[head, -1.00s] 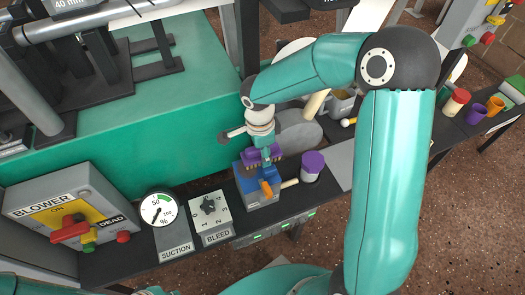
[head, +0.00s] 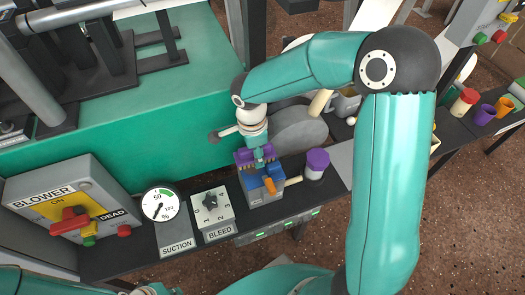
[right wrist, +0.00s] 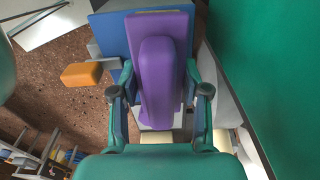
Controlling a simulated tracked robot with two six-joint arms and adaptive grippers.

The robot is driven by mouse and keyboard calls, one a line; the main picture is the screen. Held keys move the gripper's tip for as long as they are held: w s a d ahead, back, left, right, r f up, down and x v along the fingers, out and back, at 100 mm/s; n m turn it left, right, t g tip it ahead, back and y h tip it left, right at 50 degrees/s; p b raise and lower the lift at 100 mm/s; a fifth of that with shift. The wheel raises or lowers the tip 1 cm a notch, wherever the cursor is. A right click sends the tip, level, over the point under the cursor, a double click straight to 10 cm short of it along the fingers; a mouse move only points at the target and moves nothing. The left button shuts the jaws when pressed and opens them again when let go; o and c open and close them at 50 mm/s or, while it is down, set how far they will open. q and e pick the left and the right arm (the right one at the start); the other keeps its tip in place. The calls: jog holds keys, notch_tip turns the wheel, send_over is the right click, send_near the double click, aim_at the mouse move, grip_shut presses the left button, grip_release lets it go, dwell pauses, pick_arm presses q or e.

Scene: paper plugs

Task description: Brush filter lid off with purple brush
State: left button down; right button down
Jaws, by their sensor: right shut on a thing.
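My right gripper (head: 258,151) is shut on the purple brush (head: 242,157). In the right wrist view, the purple brush (right wrist: 163,70) stands between both fingers of the right gripper (right wrist: 161,92). The brush is over the back part of a blue filter box (head: 262,196) on the dark bench and hides much of its top. I cannot tell whether it touches. An orange tab (head: 270,185) sticks out at the box's front; in the right wrist view the orange tab (right wrist: 82,74) is left of the brush. The lid's surface is mostly hidden. My left gripper is out of view.
A purple-topped pot (head: 316,164) stands right of the box. The bleed dial (head: 211,206) and suction gauge (head: 161,206) stand to its left, with the blower switch box (head: 70,205) beyond. A green machine wall (head: 120,150) rises behind the bench.

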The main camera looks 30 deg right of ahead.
aim_at(235, 159)
jog(key=shift+w+a+r+b, duration=0.1)
jog(key=shift+w+a+b, duration=0.15)
jog(key=shift+a, duration=0.7)
jog(key=shift+w+a+r+b, duration=0.1)
jog(key=shift+w+a+b, duration=0.15)
jog(key=shift+a, duration=0.65)
jog(key=shift+w+a+r+b, duration=0.1)
jog(key=shift+w+a+b, duration=0.15)
jog(key=shift+a, duration=0.7)
jog(key=shift+s+d+r+b, duration=0.15)
jog(key=shift+s+d+b, duration=0.15)
jog(key=shift+d, duration=1.1)
jog(key=shift+s+d+r+b, duration=0.1)
jog(key=shift+s+d+b, duration=0.25)
jog(key=shift+d, duration=1.1)
jog(key=shift+s+d+r+b, duration=0.15)
jog(key=shift+s+d, duration=0.25)
jog(key=shift+d, duration=1)
jog(key=shift+s+r, duration=0.1)
